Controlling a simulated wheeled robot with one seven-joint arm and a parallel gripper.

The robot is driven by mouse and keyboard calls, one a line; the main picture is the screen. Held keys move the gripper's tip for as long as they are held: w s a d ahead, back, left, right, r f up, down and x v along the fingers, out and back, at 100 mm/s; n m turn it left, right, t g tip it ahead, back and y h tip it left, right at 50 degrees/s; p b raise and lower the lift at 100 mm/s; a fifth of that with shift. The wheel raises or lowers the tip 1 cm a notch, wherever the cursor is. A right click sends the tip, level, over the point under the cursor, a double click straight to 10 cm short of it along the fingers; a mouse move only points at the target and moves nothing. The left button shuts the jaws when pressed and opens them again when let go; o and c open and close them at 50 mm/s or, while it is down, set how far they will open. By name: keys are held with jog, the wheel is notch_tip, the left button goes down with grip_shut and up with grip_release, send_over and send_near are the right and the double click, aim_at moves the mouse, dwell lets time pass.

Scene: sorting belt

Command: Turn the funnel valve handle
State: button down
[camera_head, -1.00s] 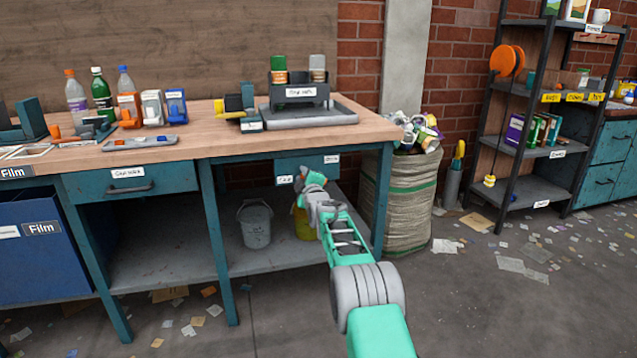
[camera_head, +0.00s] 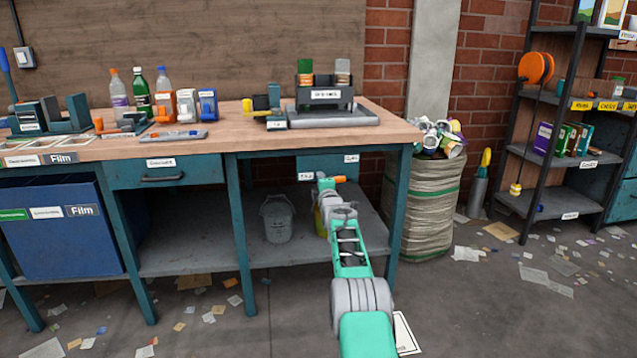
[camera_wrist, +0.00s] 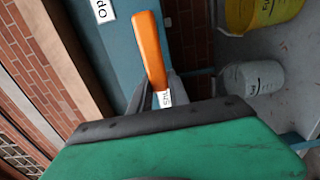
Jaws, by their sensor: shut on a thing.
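The valve handle is an orange lever (camera_wrist: 150,48); in the head view its orange end (camera_head: 340,179) points to the right, just under the workbench. In the wrist view it rises from between my fingers, with a small white label at its lower end. My gripper (camera_wrist: 158,92) is shut on this lower end; in the head view my gripper (camera_head: 324,184) is small and partly hidden by my wrist. A teal panel with white labels (camera_head: 328,164) hangs under the bench top behind it. The valve body and funnel outlet are not clearly visible.
A grey bucket (camera_head: 278,222) and a mostly hidden yellow bucket (camera_head: 320,221) stand on the lower shelf. The bench leg (camera_head: 398,205) and a full sack (camera_head: 421,210) are to the right. Bottles and a black bin rack (camera_head: 325,95) stand on the bench top.

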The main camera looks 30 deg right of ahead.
jog(key=shift+w+a+f, duration=0.1)
jog(key=shift+a, duration=0.1)
jog(key=c, duration=1.4)
grip_release()
jog(key=shift+a, duration=0.1)
jog(key=shift+o, duration=0.8)
jog(key=shift+d, duration=0.25)
jog(key=shift+a, duration=0.1)
jog(key=shift+s+a, duration=0.1)
jog(key=shift+s, duration=0.25)
jog(key=p+v, duration=0.2)
jog(key=v, duration=0.5)
jog(key=shift+s, duration=0.15)
